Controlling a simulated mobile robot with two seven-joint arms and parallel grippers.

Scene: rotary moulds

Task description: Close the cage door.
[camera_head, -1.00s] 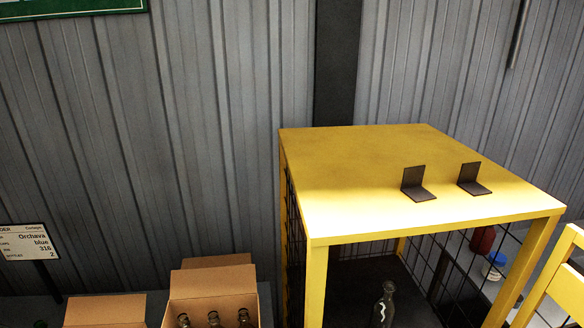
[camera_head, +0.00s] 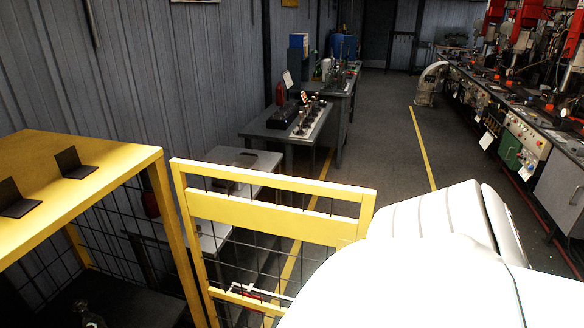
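The yellow cage (camera_head: 110,152) stands at the left, with two dark angle brackets on its top. Its front is open and a glass bottle (camera_head: 88,315) stands inside, low at the left edge. The cage door (camera_head: 270,215), a yellow frame with dark wire mesh, stands swung open to the right of the cage's right front post. A large white part of my own arm (camera_head: 430,265) fills the lower right and covers the door's lower right side. Neither gripper shows, and whether the arm touches the door cannot be told.
Grey tables (camera_head: 235,165) stand along the wall behind the door, with bottles and equipment on the farther ones. An aisle with yellow floor lines (camera_head: 422,150) runs back. Red and grey machines (camera_head: 520,120) line the right side.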

